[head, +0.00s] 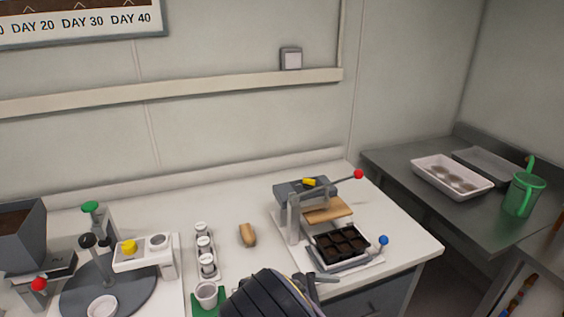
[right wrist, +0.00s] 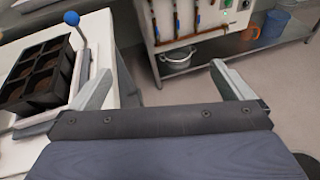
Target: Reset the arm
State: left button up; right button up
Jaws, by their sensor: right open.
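A press-like device stands at the right of the white bench, with a grey frame (head: 293,222), a wooden plate (head: 327,210) and a raised lever arm (head: 335,181) ending in a red ball (head: 358,174). Below the plate sits a black cell tray (head: 342,244) with dark soil, also in the right wrist view (right wrist: 35,75). A blue knob (head: 383,240) is beside it and shows on a rod in the right wrist view (right wrist: 72,18). My right gripper (right wrist: 160,72) is open and empty, beside the tray, fingers apart. My left gripper is out of view.
Small capped jars (head: 204,243), a white cup (head: 206,292) and a tan object (head: 248,235) stand left of the press. A round dark station (head: 130,290) is farther left. A steel side bench (head: 400,160) holds a white tray (head: 430,182) and green watering can (head: 523,195).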

jog(key=s+d+r+m+g+y, duration=0.3)
jog(key=s+d+m+g+y, duration=0.2)
jog(key=s+d+m+y, duration=0.4)
jog(key=s+a+r+m+t+y, duration=0.1)
jog(key=s+r+m+t+y, duration=0.7)
jog(key=s, duration=0.6)
jog(key=shift+s+r+m+t+y, duration=0.25)
jog(key=shift+r+m+y, duration=0.35)
jog(key=shift+r+m, duration=0.7)
jog(key=shift+w+a+f+m, duration=0.1)
jog(key=shift+w+f+m, duration=0.05)
jog(key=shift+f+m, duration=0.15)
